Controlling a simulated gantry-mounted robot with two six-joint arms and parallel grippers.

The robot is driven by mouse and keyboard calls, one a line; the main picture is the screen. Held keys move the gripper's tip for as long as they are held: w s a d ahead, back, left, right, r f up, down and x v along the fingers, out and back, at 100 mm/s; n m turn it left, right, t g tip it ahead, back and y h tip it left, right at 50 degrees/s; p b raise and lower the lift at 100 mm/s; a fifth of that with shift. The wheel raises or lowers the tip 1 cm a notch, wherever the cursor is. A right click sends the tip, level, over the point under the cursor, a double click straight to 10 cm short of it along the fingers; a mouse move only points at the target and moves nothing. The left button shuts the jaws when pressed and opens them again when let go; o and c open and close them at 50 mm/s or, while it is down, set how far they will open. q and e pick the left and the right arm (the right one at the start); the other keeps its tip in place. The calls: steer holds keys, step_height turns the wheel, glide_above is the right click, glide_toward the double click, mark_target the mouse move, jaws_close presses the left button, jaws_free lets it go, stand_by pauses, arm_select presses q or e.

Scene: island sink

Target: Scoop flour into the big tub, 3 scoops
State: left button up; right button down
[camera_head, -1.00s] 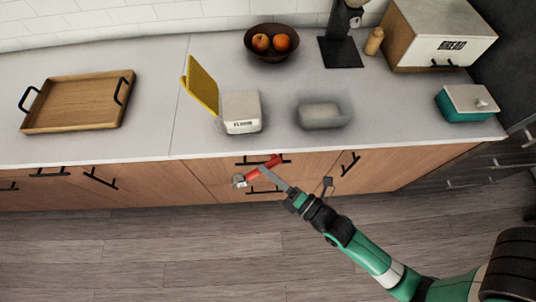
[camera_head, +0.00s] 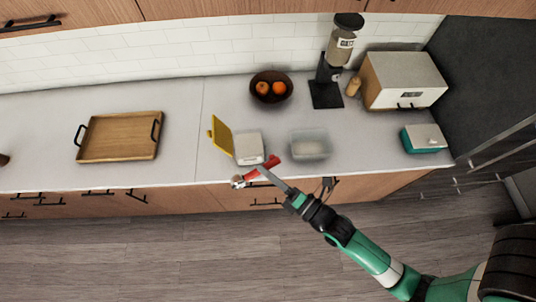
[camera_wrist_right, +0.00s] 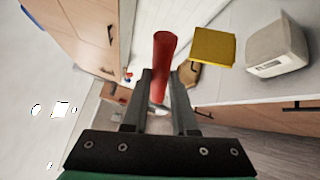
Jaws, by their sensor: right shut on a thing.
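My right gripper (camera_head: 270,177) is shut on the red handle (camera_head: 262,168) of a scoop, whose pale metal end (camera_head: 238,182) points left. In the head view they appear at the counter's front edge, just in front of the flour box. The scoop's contents cannot be told. The white flour box (camera_head: 249,148) stands with its yellow lid (camera_head: 222,135) open to the left. A clear tub (camera_head: 311,145) stands to its right. The right wrist view shows the red handle (camera_wrist_right: 164,60) upright between the fingers, with the flour box (camera_wrist_right: 277,50) at upper right. My left gripper is not in view.
A wooden tray (camera_head: 118,136) lies on the counter at left. Behind stand a fruit bowl (camera_head: 271,87), a dark grinder (camera_head: 327,85) and a bread box (camera_head: 404,80). A teal box (camera_head: 423,139) is at right. The counter between tray and flour box is clear.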

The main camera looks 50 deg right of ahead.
step_height(320, 180, up, 9)
steer(key=p, duration=0.7)
steer(key=w+d+f+g, duration=0.3)
steer(key=w+d+f, duration=0.1)
steer(key=f, duration=0.3)
steer(key=w+d+f+g, duration=0.3)
steer(key=w+d+f, duration=0.1)
steer(key=f, duration=0.4)
steer(key=w+d+f+g+b, duration=0.1)
steer(key=w+d+f+g, duration=0.3)
steer(key=f, duration=0.3)
steer(key=shift+w+d+f+y, duration=0.3)
steer(key=shift+w+d, duration=0.1)
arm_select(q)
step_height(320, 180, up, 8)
arm_select(e)
steer(key=shift+s+d+f+g, duration=0.15)
steer(key=shift+d+f+g, duration=0.05)
steer(key=shift+d+g, duration=0.25)
steer(key=shift+s+d+f+g, duration=0.2)
steer(key=shift+d+g, duration=0.1)
steer(key=shift+g, duration=0.15)
steer(key=shift+d, duration=0.1)
steer(key=shift+s+d+r+g+y, duration=0.15)
steer(key=shift+s+d+r+g, duration=0.15)
steer(key=shift+s+g, duration=0.2)
steer(key=shift+s+d+r+g+y, duration=0.15)
steer(key=shift+s+d+r+g, duration=0.05)
steer(key=shift+s+d+g, duration=0.25)
